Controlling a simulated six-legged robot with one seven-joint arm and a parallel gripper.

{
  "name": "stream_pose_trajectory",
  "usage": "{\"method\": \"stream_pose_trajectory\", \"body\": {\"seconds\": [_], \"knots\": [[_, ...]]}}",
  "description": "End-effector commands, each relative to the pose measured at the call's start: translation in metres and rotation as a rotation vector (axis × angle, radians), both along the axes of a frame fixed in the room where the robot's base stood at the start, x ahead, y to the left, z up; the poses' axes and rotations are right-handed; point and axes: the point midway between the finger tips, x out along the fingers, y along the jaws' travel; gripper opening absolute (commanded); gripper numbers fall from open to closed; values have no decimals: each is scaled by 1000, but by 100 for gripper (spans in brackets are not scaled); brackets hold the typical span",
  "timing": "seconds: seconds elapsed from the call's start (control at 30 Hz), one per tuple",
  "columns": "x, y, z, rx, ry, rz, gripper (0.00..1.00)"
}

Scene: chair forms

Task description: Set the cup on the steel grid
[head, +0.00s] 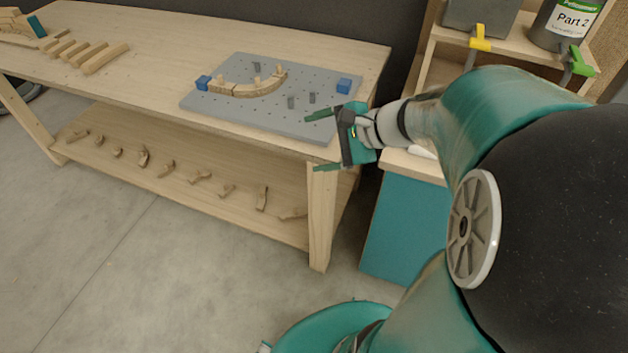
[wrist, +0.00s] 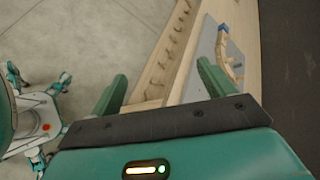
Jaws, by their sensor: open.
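My gripper (head: 322,141) is open and empty in the head view, just off the front right corner of the workbench. Its two green fingers also show spread in the wrist view (wrist: 160,78), with nothing between them. I see no cup that I can make out in either view. A grey plate with rows of holes (head: 225,110) lies on the bench, left of my gripper, and also shows in the wrist view (wrist: 198,88). I cannot tell whether it is the steel grid; no other grid shows clearly. My arm hides part of the cabinet area.
A curved wooden piece (head: 258,90) and blue blocks (head: 344,86) sit on the plate. Wooden strips (head: 103,58) lie at the bench's left; several wood pieces lie on its lower shelf (head: 225,190). A teal cabinet (head: 400,225) and tapped containers (head: 565,22) stand right.

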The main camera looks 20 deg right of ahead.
Motion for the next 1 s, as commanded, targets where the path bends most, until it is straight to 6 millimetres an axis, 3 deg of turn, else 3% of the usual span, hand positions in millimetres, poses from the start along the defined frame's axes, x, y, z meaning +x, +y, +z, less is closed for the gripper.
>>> {"method": "stream_pose_trajectory", "body": {"seconds": [0.03,0.1,0.2,0.33,0.5,0.63,1.0], "knots": [[-15,28,3,-128,-7,134,82],[-38,53,3,-308,-16,303,82],[-68,73,4,-573,-53,532,82],[-98,81,13,-919,-141,791,82],[-117,77,31,-1261,-254,1001,82],[-120,74,38,-1371,-290,1055,82],[-120,72,39,-1381,-289,1059,82]]}}
